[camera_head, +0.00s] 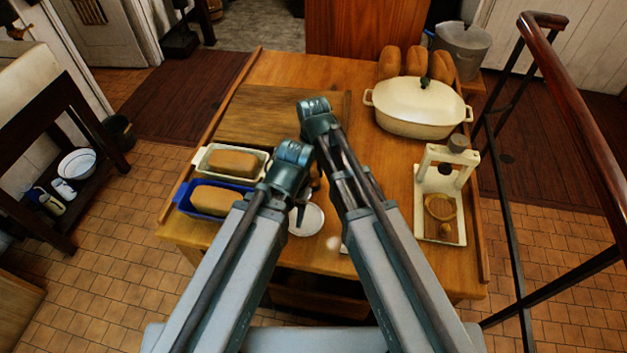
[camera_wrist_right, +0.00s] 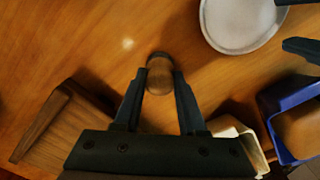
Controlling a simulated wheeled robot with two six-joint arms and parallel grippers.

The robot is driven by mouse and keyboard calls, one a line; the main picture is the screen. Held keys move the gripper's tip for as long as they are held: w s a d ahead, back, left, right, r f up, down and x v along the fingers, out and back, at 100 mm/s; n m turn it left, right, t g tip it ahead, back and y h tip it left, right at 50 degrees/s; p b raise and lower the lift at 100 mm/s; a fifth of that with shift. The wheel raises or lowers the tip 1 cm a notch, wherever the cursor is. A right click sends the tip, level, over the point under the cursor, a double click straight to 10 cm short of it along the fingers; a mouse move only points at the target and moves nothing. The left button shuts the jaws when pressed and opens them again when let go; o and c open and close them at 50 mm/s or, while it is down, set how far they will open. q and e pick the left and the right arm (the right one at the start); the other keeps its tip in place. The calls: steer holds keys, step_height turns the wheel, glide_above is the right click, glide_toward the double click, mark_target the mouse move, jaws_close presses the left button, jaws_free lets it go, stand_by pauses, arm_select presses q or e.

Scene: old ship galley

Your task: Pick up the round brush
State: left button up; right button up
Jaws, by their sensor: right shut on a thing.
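In the right wrist view, my right gripper (camera_wrist_right: 159,72) is shut on a short, rounded brown wooden piece with a dark end, which I take as the round brush (camera_wrist_right: 160,82). It is seen end-on above the wooden table, and I cannot tell whether it touches the table. Its bristles do not show. In the head view, my arms hide the brush and most of both grippers. Two dark fingers of my left gripper (camera_wrist_right: 298,25) show apart at the right edge of the wrist view, near a white plate, with nothing between them.
The white plate (camera_head: 308,220) lies on the table (camera_head: 385,165). A cream loaf tin (camera_head: 258,172) and a blue one (camera_head: 240,208) stand left. A cream pot (camera_head: 420,108), loaves (camera_head: 417,62) and a press (camera_head: 440,200) stand right.

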mark_target(314, 173)
jaws_close()
arm_select(q)
steer(key=shift+r, duration=0.1)
arm_select(e)
steer(key=shift+r, duration=0.15)
step_height(314, 173, up, 10)
steer(key=p, duration=1)
arm_select(q)
step_height(314, 173, up, 10)
